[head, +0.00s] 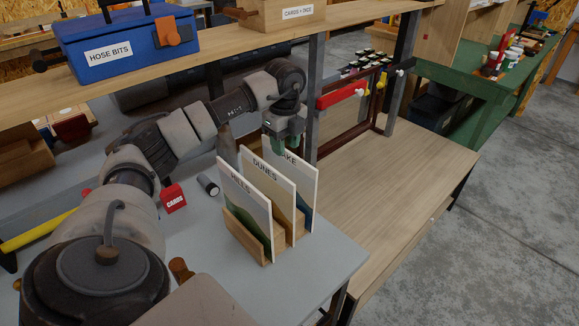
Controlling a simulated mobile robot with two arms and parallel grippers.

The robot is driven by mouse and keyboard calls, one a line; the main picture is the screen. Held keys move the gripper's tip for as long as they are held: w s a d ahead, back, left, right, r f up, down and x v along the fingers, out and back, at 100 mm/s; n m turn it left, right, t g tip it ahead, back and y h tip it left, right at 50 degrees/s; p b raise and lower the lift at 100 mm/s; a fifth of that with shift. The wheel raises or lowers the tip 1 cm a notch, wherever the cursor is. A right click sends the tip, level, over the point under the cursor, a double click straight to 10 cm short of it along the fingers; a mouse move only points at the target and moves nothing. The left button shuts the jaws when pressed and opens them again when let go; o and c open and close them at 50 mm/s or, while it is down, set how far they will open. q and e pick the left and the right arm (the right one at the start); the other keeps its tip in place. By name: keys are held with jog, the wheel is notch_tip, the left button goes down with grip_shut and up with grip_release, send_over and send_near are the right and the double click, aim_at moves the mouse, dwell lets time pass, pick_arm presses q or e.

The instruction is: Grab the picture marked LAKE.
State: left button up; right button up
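Three upright picture cards stand one behind another in a wooden rack (249,241) on the grey table. The front card reads HILLS (243,196), the middle one DUNES (268,178). The rear card (307,185) shows only "AKE"; its first letter is hidden, and most of its face is behind DUNES. My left gripper (284,143) points down with green fingertips at the top edge of this LAKE card. The fingertips overlap the card's upper left part, and I cannot tell whether they touch or grip it. My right gripper is not in view.
A red CARDS box (173,198) and a dark cylinder (208,185) lie left of the rack. A shelf above holds a blue HOSE BITS toolbox (127,45) and a wooden CARDS + DICE box (283,14). A grey post (315,95) stands close behind the gripper. The wooden bench at right is largely clear.

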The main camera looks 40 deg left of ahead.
aim_at(305, 176)
pick_arm(q)
notch_tip(305, 176, down, 5)
jog(key=shift+w+p, duration=0.15)
jog(key=shift+p, duration=0.55)
grip_shut()
